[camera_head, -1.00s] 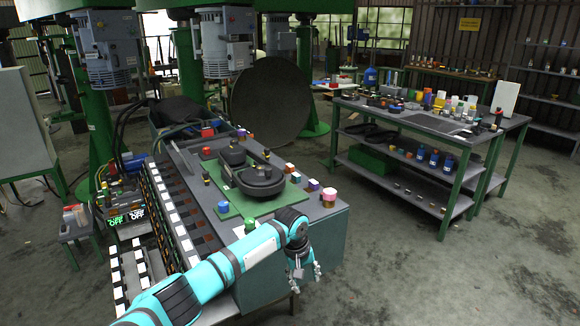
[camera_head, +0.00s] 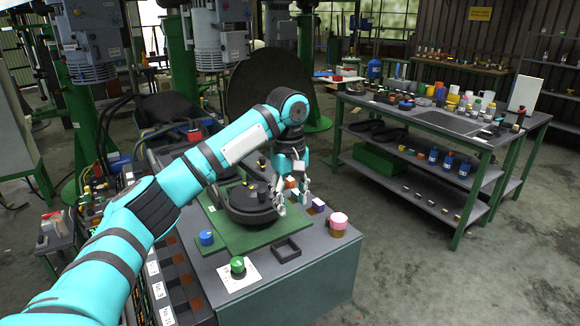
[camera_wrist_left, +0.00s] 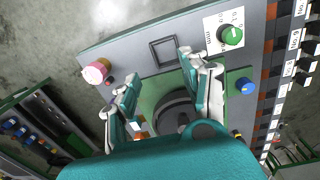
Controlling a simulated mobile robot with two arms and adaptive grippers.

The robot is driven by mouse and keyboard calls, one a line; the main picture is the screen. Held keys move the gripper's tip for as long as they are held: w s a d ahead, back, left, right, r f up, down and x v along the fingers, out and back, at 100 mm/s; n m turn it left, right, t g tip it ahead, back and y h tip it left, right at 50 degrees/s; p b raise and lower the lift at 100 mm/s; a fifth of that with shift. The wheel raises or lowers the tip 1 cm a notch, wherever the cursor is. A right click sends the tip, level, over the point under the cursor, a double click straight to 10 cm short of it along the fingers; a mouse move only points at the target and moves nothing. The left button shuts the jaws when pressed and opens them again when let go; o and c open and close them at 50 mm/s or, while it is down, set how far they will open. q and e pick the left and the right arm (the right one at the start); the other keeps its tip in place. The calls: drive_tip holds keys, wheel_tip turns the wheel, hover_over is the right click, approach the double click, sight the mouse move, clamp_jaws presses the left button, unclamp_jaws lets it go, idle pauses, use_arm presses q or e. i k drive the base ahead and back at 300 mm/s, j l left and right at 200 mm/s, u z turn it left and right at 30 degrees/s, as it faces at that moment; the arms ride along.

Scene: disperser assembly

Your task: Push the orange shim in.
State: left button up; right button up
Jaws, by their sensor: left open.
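A small orange-topped block (camera_head: 291,183), likely the orange shim, shows partly behind my left gripper (camera_head: 292,202) in the head view. In the left wrist view a small orange and white piece (camera_wrist_left: 138,124) lies beside the left finger of my left gripper (camera_wrist_left: 158,82), partly hidden by it. My left gripper is open and empty, pointing down above the right part of the bench top, close to the black round assembly (camera_head: 248,204). I cannot tell whether a fingertip touches the block. My right gripper is not in view.
A purple block (camera_head: 318,205) and a pink-topped cylinder (camera_head: 338,222) stand along the bench's right edge. A square black frame (camera_head: 286,250), a green knob (camera_head: 238,266) and a blue knob (camera_head: 206,238) are nearer the front. The green plate (camera_head: 235,238) carries the round assembly.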

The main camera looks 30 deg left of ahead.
sight(290, 182)
drive_tip(key=i+j, duration=0.4)
drive_tip(key=i, duration=0.15)
drive_tip(key=i+j, duration=0.4)
drive_tip(key=i, duration=0.15)
